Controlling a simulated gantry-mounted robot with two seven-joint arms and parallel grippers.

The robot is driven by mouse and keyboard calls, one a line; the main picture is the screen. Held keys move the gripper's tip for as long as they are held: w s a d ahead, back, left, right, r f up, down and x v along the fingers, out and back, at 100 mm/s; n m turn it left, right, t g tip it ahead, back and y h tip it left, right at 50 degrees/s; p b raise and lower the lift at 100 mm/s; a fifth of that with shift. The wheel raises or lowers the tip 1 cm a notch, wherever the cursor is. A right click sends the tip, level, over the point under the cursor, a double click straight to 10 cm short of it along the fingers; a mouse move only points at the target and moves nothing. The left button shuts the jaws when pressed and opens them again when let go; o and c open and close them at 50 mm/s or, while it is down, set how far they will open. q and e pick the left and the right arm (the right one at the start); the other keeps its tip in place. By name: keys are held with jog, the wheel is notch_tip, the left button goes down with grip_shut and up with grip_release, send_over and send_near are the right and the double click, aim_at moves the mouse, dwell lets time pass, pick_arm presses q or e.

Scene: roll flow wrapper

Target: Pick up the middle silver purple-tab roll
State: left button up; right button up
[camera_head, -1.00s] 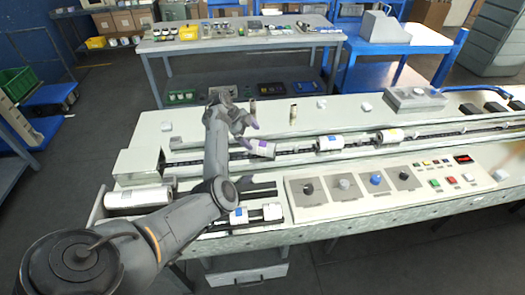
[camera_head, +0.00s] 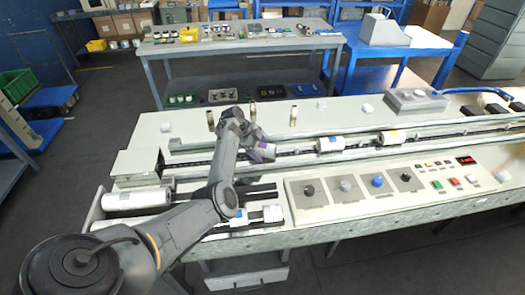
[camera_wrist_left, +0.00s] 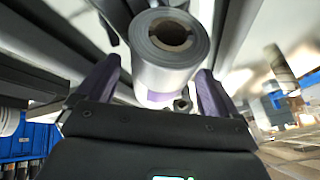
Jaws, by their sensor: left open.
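The silver roll with a purple tab (camera_head: 264,152) lies tilted on the conveyor channel, left of a blue-tab roll (camera_head: 330,144) and a yellow-tab roll (camera_head: 392,137). My left gripper (camera_head: 256,143) is open at the purple-tab roll and partly covers it in the head view. In the left wrist view the silver roll (camera_wrist_left: 165,72) shows its dark hollow core, with a finger on either side and a purple band at its lower edge. I cannot tell whether the fingers touch it. My right gripper is not in view.
Brass posts (camera_head: 293,116) stand behind the channel. A control panel (camera_head: 375,183) with knobs and buttons lies in front. A large white roll (camera_head: 138,199) is at the left end. Small rolls (camera_head: 272,213) sit at the front edge.

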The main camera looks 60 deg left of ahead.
pick_arm(q)
jog(key=c, duration=1.4)
